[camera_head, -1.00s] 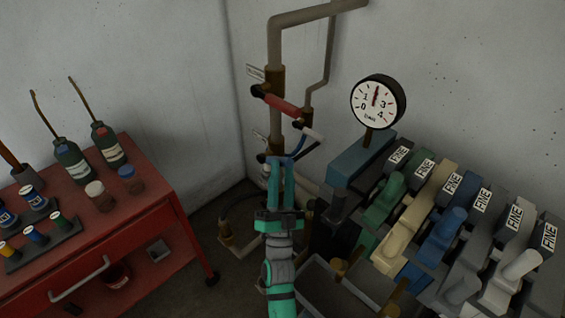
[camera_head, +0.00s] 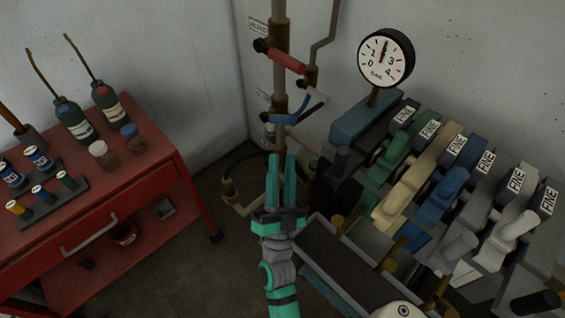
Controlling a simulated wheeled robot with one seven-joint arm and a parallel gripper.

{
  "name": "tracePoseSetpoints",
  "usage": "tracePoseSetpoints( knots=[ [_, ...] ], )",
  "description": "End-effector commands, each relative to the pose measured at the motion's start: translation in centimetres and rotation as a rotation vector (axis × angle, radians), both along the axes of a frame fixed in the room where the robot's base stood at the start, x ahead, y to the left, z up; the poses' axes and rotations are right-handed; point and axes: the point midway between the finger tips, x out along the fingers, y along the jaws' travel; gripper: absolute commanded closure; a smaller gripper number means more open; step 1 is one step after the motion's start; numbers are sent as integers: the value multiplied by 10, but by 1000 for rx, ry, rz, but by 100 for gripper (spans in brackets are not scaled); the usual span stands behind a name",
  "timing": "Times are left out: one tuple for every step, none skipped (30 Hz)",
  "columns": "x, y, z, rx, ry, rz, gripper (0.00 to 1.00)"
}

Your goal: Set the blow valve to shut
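A pipe stack (camera_head: 279,90) with valves rises in the back corner. A red lever (camera_head: 288,61) on the upper valve slants down to the right. Two small tags, an upper one (camera_head: 259,25) and a lower one (camera_head: 263,95), are beside the valves; I cannot read surely which marks the blow valve. My teal gripper (camera_head: 281,157) points up in the picture, below the blue lever. Its fingers are apart with nothing visible between them.
A red cart (camera_head: 90,222) with bottles and jars stands at left. A round gauge (camera_head: 386,58) and a bank of coloured levers tagged FINE (camera_head: 457,145) fill the right side. A dark flat surface (camera_head: 335,265) lies right of my arm. Floor shows between cart and pipes.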

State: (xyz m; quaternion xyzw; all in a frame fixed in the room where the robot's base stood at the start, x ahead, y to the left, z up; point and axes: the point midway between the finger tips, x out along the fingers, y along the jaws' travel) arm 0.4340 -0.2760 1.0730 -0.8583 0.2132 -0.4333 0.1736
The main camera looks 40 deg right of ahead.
Motion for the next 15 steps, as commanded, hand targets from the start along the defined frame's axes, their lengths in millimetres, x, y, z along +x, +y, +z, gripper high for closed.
tracePoseSetpoints(
  knots=[
    [0, 0, 0, 0, 0, 0, 72],
    [0, 0, 0, 0, 0, 0, 72],
    [0, 0, 0, 0, 0, 0, 72],
    [0, 0, 0, 0, 0, 0, 79],
    [1, 0, 0, -1, 2, 1, 87],
    [3, 2, 0, -6, 7, 3, 96],
    [6, 3, 0, -12, 15, 6, 100],
    [10, 6, 0, -23, 28, 10, 100],
    [17, 11, -1, -40, 53, 18, 100],
    [25, 16, -1, -56, 76, 26, 100],
    [33, 21, -3, -76, 104, 33, 100],
    [46, 29, -5, -105, 149, 42, 100],
    [56, 35, -7, -131, 186, 48, 100],
    [67, 42, -11, -155, 227, 53, 100],
    [81, 49, -16, -189, 286, 56, 100]
  ],
)
